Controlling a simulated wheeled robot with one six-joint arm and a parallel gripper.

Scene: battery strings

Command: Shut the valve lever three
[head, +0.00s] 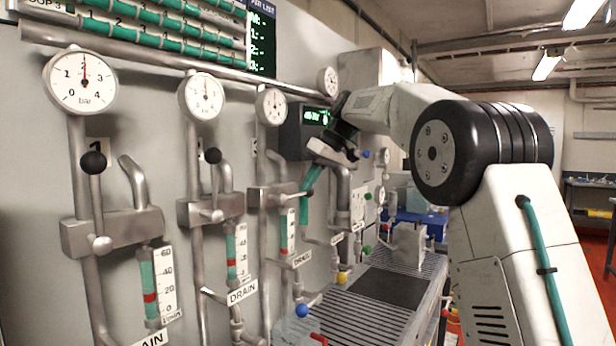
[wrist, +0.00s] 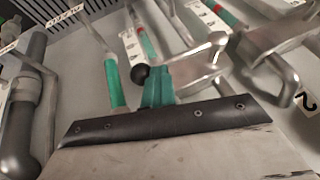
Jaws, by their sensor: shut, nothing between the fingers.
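Valve three (head: 270,197) is a grey metal block on the third pipe from the left, with a label partly seen above it. Its lever knob is not clear in the head view. My gripper (head: 308,188) reaches down at its right side, with teal fingers shut and empty. In the wrist view, a black ball knob (wrist: 139,73), probably of lever three, sits beside the fingertips (wrist: 156,82) of my gripper, at their left. I cannot tell whether they touch. The lever's shaft is mostly hidden.
Lever one's black knob (head: 94,162) and lever two's black knob (head: 213,155) stand upright to the left. Round gauges (head: 271,104), flow tubes and drain pipes crowd the wall. A lit display box (head: 303,133) is close to my wrist. A grated bench (head: 345,312) lies below.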

